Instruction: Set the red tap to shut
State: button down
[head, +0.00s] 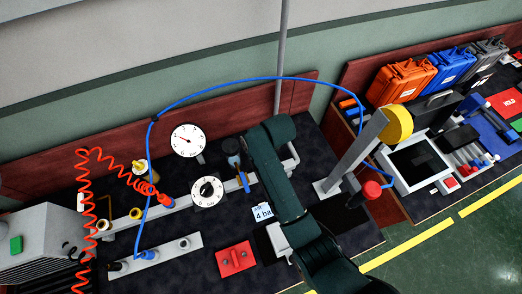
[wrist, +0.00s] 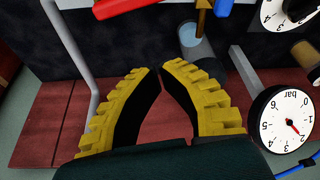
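A red bar (wrist: 120,8), which looks like the red tap's handle, lies slightly tilted at the top edge of the wrist view, partly cut off. My gripper (wrist: 161,72) has yellow ridged fingers with black pads. Its fingertips come together with nothing seen between them. The red bar is apart from the fingers in the picture, above and left of their tips. In the head view my dark green arm covers the gripper and the middle of the pipe, and I cannot make out the red bar there.
A pressure gauge (head: 188,140) and a black-knobbed dial (head: 208,190) stand left of my arm. A blue handle (wrist: 223,7) is right of the red bar. A blue hose (head: 270,78) arches over the bench.

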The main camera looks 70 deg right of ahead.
jog(key=b+x, duration=0.2)
jog(key=x, duration=0.7)
jog(key=s+a+p, duration=0.1)
jog(key=s+a, duration=0.1)
jog(key=s, duration=0.1)
jog(key=shift+s+a+r+p, duration=0.15)
jog(key=shift+a+r+p, duration=0.1)
jog(key=shift+a+p, duration=0.1)
jog(key=shift+s+r, duration=0.1)
